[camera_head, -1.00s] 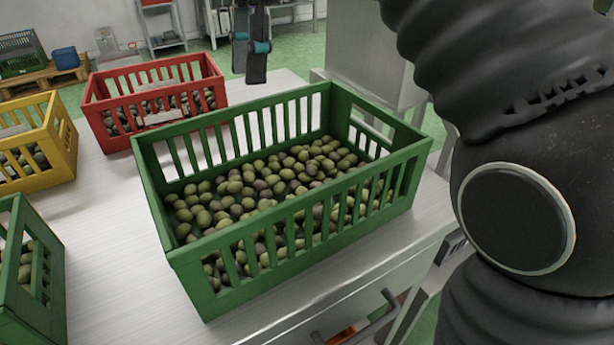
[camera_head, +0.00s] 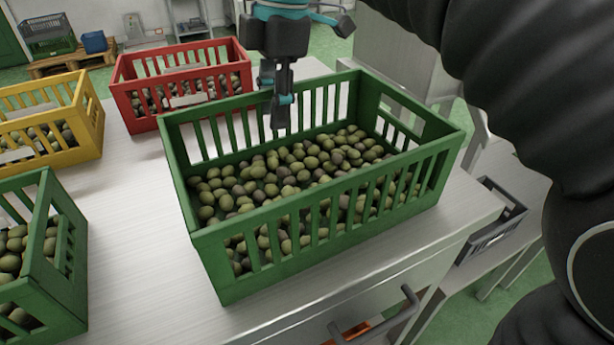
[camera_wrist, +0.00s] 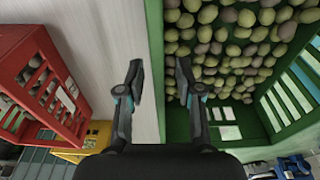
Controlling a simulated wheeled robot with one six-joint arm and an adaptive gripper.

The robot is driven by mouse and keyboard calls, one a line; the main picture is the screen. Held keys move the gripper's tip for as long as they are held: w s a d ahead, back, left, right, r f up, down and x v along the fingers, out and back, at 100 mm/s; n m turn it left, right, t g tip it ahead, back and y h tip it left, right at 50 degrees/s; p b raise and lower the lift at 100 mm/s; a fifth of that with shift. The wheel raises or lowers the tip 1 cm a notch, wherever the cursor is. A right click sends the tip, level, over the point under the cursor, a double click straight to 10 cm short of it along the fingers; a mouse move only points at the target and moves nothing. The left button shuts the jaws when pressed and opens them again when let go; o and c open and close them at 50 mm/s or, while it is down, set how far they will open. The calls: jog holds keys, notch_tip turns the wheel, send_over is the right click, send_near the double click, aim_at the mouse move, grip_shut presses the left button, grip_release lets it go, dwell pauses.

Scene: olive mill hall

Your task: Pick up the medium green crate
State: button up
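A green slatted crate (camera_head: 214,268) full of green and dark olives stands on the metal table in the middle of the head view. A second green crate (camera_head: 40,285) with olives is cut off at the lower left; I cannot tell from the frames which is called medium. My gripper (camera_head: 281,108) points down at the far long wall of the middle crate. In the wrist view my gripper (camera_wrist: 158,78) has its fingers apart, with the crate's rim (camera_wrist: 154,45) running between them. One finger is over the table side, the other over the olives. Finger contact cannot be told.
A red crate (camera_head: 130,73) stands behind the middle crate, a yellow crate (camera_head: 90,110) to its left, both with olives. The table (camera_head: 140,235) is bare between the crates. A grey cabinet (camera_head: 400,60) is beyond the table at the right.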

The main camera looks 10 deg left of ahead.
aim_at(270, 157)
notch_tip(270, 157, down, 3)
jog(key=shift+s+a+f+b, duration=0.1)
jog(key=shift+s+a+b, duration=0.05)
jog(key=shift+b, duration=1.1)
grip_shut()
jog(key=shift+r, duration=0.2)
jog(key=shift+r+p, duration=0.3)
jog(key=shift+r, duration=0.3)
notch_tip(270, 157, up, 3)
jog(key=shift+r+p, duration=0.1)
jog(key=shift+p, duration=0.3)
jog(key=w+d+r, duration=0.2)
jog(key=d+r, duration=0.1)
jog(key=d, duration=0.2)
jog(key=w+d+r+p, duration=0.1)
jog(key=w+d+r, duration=0.1)
jog(key=d, duration=0.4)
jog(key=shift+r, duration=0.75)
